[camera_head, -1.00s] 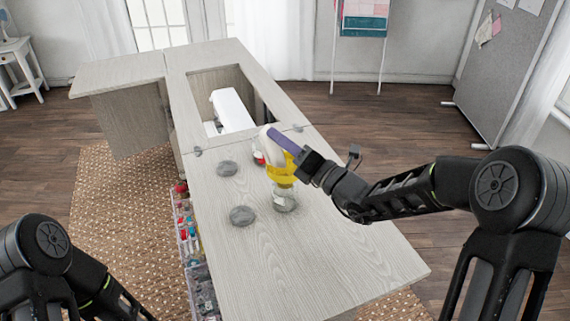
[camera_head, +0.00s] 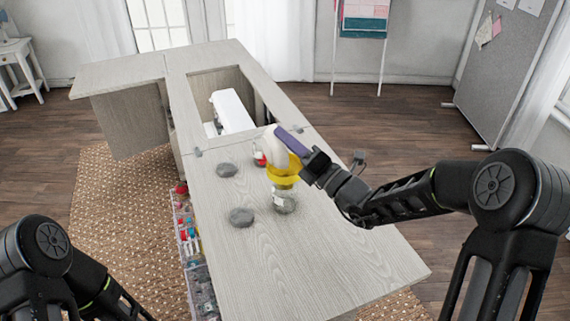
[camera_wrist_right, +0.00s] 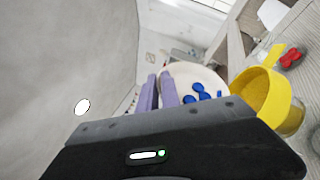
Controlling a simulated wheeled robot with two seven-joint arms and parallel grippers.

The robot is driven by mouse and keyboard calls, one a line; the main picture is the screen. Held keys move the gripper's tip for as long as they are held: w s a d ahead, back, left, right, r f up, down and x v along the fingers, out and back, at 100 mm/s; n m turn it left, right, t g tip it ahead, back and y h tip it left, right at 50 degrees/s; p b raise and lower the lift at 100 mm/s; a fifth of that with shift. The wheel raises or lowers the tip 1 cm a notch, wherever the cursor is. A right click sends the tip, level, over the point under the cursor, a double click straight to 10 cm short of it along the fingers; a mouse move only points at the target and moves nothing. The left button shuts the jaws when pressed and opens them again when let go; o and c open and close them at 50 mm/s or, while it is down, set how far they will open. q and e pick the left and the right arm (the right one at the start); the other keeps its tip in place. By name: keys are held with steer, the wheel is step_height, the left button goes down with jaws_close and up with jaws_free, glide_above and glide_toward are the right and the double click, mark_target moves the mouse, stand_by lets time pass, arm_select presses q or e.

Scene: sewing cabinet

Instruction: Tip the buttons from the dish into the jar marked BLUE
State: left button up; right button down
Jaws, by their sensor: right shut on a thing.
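My right gripper (camera_head: 281,131), with purple fingers, is shut on the white dish (camera_head: 272,148) and holds it tilted above the table, beside and over the yellow funnel (camera_head: 285,174). In the right wrist view the fingers (camera_wrist_right: 159,78) grip the dish (camera_wrist_right: 183,78) by its rim, and several blue buttons (camera_wrist_right: 198,87) lie in it near the funnel (camera_wrist_right: 258,92). The funnel sits on a clear jar (camera_head: 284,192); its marking cannot be read. Another jar with red contents (camera_head: 259,158) stands behind, partly hidden by the dish. My left gripper is out of view.
Grey round pieces (camera_head: 227,169) (camera_head: 242,217) lie on the pale wooden table (camera_head: 310,265) left of the jar. A white sewing machine (camera_head: 232,110) sits in the cabinet opening behind. An organizer with colourful supplies (camera_head: 188,240) hangs along the left side. The table's near end is clear.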

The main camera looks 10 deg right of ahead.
mark_target(274, 148)
steer(key=shift+w+d+m+t+h, duration=0.25)
steer(key=shift+d+m+t, duration=0.35)
steer(key=shift+d+m, duration=0.45)
stand_by(0.9)
steer(key=shift+s+a, duration=0.1)
steer(key=shift+a, duration=0.2)
steer(key=a+n+g, duration=0.1)
steer(key=a+r+n+p, duration=0.1)
steer(key=a+n, duration=0.1)
steer(key=s+a+r+n+g+y, duration=0.1)
steer(key=n, duration=0.1)
steer(key=shift+a+g, duration=0.2)
steer(key=shift+g, duration=0.1)
steer(key=shift+a+f, duration=0.1)
steer(key=shift+f, duration=0.35)
steer(key=shift+f+h, duration=0.1)
steer(key=shift+h, duration=0.15)
